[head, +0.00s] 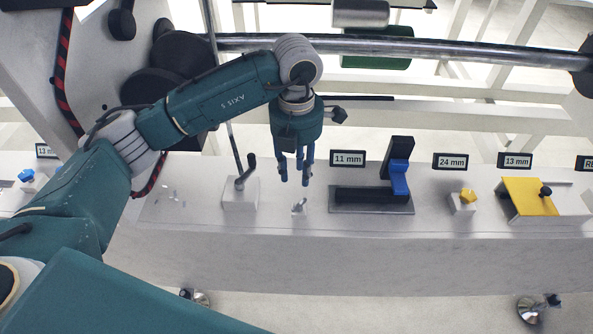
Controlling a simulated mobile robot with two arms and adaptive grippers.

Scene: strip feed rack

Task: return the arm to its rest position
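My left arm comes in from the left, bends at its elbow and reaches to the upper middle of the head view. Its gripper (294,181) points down above the white bench, between the lever block and the black fixture. Its blue fingers stand apart with nothing visible between them. It looks clear of the bench top, though the exact height is hard to tell. My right gripper does not show.
The white bench (300,255) carries a lever block (240,192), a black fixture with a blue part (399,178), a yellow knob (467,196) and a yellow plate (530,197). A steel bar (440,50) crosses behind the arm.

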